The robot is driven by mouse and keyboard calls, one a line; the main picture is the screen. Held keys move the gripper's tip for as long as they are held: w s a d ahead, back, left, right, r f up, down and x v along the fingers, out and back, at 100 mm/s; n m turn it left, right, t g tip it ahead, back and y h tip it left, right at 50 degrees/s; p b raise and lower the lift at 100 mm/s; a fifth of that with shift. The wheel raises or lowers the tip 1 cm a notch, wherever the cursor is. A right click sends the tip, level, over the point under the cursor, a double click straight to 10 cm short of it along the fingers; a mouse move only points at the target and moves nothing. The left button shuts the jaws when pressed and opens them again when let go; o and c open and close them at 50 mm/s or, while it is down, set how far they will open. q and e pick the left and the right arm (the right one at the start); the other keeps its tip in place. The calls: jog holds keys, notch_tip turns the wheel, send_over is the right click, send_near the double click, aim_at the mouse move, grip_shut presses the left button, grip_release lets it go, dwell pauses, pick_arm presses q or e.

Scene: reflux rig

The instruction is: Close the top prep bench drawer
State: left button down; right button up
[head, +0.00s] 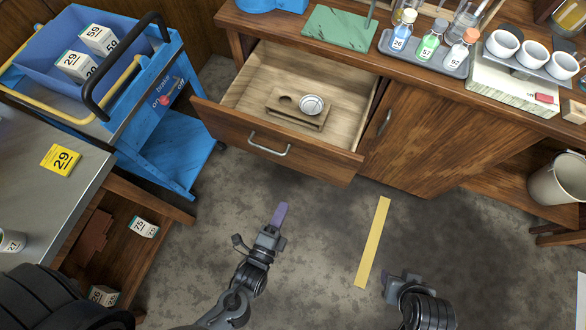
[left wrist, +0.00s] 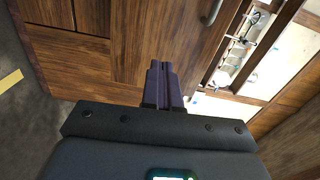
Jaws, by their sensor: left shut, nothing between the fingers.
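The top prep bench drawer (head: 275,140) is pulled well out of the wooden bench, with its inside showing. Its front carries a grey bar handle (head: 269,145). A wooden block with a small round white dish (head: 311,105) sits in the drawer. My left gripper (head: 280,214) is shut and empty, in front of the drawer and apart from its front. Its purple fingers are together in the left wrist view (left wrist: 165,85), with wooden panels and a metal handle (left wrist: 212,12) beyond. My right gripper (head: 404,279) is low, right of the yellow floor strip; its fingers are unclear.
The bench top (head: 265,20) holds a green board (head: 340,27), a tray of bottles (head: 425,58) and several white cups. A closed cabinet door (head: 430,130) is right of the drawer. A blue cart (head: 160,130) and a grey table (head: 45,200) stand left. The floor in front is clear.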

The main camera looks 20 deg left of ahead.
pick_arm(q)
jog(key=b, duration=0.4)
send_near(304, 159)
jog(key=w, duration=0.5)
jog(key=shift+w+f, duration=0.15)
jog(key=shift+f, duration=0.2)
jog(key=shift+w, duration=0.7)
jog(key=shift+w+r, duration=0.1)
pick_arm(e)
notch_tip(304, 159, down, 4)
jog(key=shift+w+a+r, duration=0.1)
